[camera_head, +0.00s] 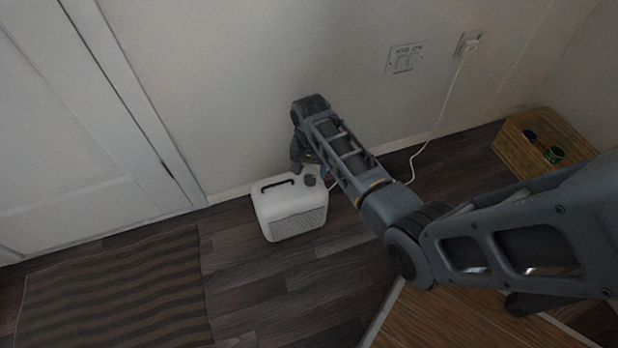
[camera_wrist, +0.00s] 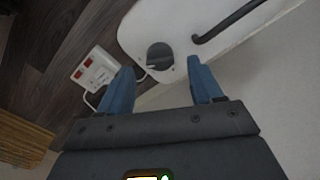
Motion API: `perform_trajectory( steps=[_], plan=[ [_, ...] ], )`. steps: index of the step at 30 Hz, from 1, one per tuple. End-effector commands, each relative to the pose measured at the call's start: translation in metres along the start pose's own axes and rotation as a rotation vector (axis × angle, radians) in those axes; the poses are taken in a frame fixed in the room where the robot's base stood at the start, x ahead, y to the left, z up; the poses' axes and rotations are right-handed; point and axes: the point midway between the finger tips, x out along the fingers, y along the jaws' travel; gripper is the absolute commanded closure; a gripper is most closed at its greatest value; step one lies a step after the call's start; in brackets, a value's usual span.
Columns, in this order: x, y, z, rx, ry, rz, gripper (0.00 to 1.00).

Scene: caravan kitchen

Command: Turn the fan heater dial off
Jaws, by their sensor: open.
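The white fan heater (camera_head: 290,210) stands on the floor against the wall, with a dark carry handle and a grille on its front. Its top also shows in the wrist view (camera_wrist: 185,20). The dark round dial (camera_wrist: 160,56) sits on that top, with a small light pointer mark at its lower edge. In the head view the dial (camera_head: 309,180) is small, just below my gripper. My gripper (camera_wrist: 162,78) is open, its two blue fingers apart and empty. In the wrist view the dial appears just ahead of the gap between the fingertips; I cannot tell whether they touch it.
A white socket (camera_wrist: 96,70) with red switches shows beside the heater in the wrist view. A white cord runs from the wall plug (camera_head: 469,44) down to the floor. A wicker basket (camera_head: 520,150) stands at the right. A striped mat (camera_head: 115,295) lies left.

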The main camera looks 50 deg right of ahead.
Motion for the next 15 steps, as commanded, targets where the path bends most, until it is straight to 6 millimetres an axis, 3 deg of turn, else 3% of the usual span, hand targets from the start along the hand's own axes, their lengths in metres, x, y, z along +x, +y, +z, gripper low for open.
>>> perform_trajectory(
  steps=[1,6,15],
  plan=[
    [0.012,0.000,0.000,0.000,0.000,0.000,0.35],
    [0.028,0.000,0.000,-0.001,0.001,-0.001,0.35],
    [0.033,-0.001,0.000,-0.001,0.002,-0.001,0.35]
  ],
)
